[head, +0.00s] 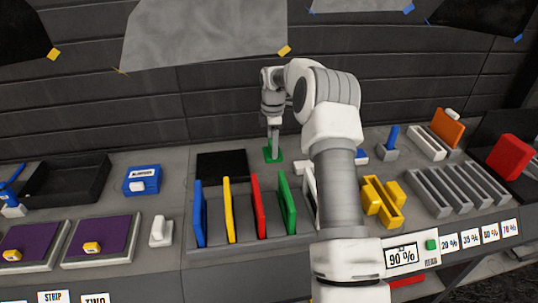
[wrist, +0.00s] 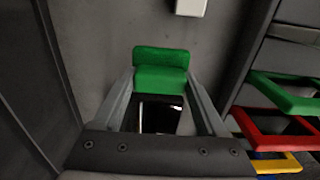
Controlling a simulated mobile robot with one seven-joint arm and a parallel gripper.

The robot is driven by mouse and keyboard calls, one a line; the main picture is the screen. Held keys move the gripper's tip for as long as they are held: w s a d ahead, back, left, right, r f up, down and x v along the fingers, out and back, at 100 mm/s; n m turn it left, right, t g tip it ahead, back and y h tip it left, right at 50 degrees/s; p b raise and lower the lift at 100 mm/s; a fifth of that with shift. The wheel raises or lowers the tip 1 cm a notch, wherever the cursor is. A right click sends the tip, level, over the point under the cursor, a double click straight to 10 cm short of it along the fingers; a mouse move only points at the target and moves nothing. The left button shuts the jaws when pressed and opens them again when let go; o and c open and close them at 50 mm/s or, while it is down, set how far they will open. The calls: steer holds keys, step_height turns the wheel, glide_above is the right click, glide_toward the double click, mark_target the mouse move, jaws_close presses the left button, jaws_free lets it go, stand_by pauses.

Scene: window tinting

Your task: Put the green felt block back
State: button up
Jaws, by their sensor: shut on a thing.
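The green felt block (wrist: 160,78) shows between the fingertips of my gripper (wrist: 161,90) in the wrist view. My gripper is shut on it. In the head view my gripper (head: 273,146) points straight down at the back of the bench, near the wall. Green (head: 272,156) shows around its fingertips there, low at the bench top. I cannot tell whether the block touches the bench. The fingers hide part of it.
In front stands a rack with blue (head: 199,212), yellow (head: 230,209), red (head: 258,205) and green (head: 287,202) upright tools. A black pad (head: 222,166) lies left of my gripper. A white block (wrist: 190,7) lies beyond it in the wrist view. The dark wall is close behind.

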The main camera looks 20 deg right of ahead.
mark_target(269, 151)
steer(key=shift+w+a+f, duration=0.45)
steer(key=shift+f, duration=1.95)
steer(key=shift+f, duration=0.15)
steer(key=o, duration=1.1)
